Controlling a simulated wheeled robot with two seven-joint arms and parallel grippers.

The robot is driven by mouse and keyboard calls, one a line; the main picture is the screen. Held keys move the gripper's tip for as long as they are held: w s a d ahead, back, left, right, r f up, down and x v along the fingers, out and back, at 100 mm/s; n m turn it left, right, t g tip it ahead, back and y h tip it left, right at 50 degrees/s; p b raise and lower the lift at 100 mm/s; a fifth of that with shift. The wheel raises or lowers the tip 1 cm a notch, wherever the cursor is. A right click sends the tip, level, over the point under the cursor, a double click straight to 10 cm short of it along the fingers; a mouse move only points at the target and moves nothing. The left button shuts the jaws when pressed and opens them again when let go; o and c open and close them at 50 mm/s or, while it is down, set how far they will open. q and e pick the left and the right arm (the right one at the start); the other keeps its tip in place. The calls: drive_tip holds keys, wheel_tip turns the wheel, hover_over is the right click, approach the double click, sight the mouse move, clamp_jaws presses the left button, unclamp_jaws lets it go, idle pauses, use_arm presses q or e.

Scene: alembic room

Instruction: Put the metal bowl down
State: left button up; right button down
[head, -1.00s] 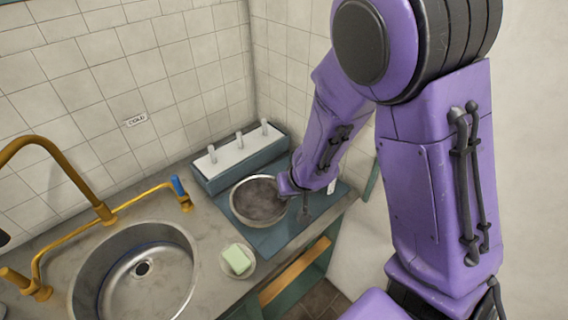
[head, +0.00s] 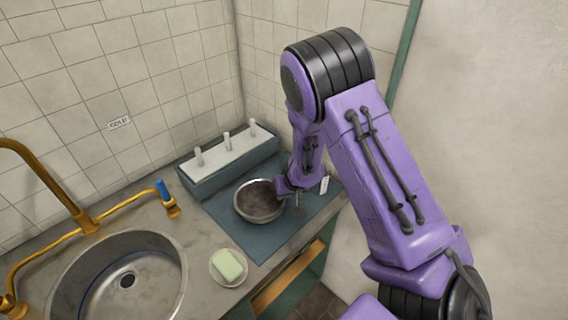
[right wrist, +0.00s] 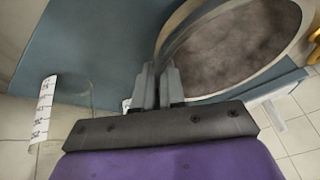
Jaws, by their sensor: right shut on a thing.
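The metal bowl (head: 259,214) is round and grey with a dark, mottled inside. In the head view it is at the blue-grey mat (head: 262,244) in the counter's corner; whether it touches the mat I cannot tell. My right gripper (head: 284,192) is at the bowl's right side. In the right wrist view the bowl (right wrist: 225,45) fills the upper right, and the gripper's fingers (right wrist: 157,85) are shut on its near rim. My left gripper is not in view.
A rack with white pegs (head: 228,157) stands behind the bowl. A soap dish (head: 229,281) with green soap is in front. A sink (head: 122,283) with a brass tap (head: 85,218) is at left. A graduated beaker (right wrist: 62,110) stands close beside the gripper.

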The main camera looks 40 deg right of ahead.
drive_tip(key=c, duration=1.2)
unclamp_jaws()
drive_tip(key=shift+f, duration=0.1)
drive_tip(key=p+v, duration=0.5)
drive_tip(key=v, duration=0.7)
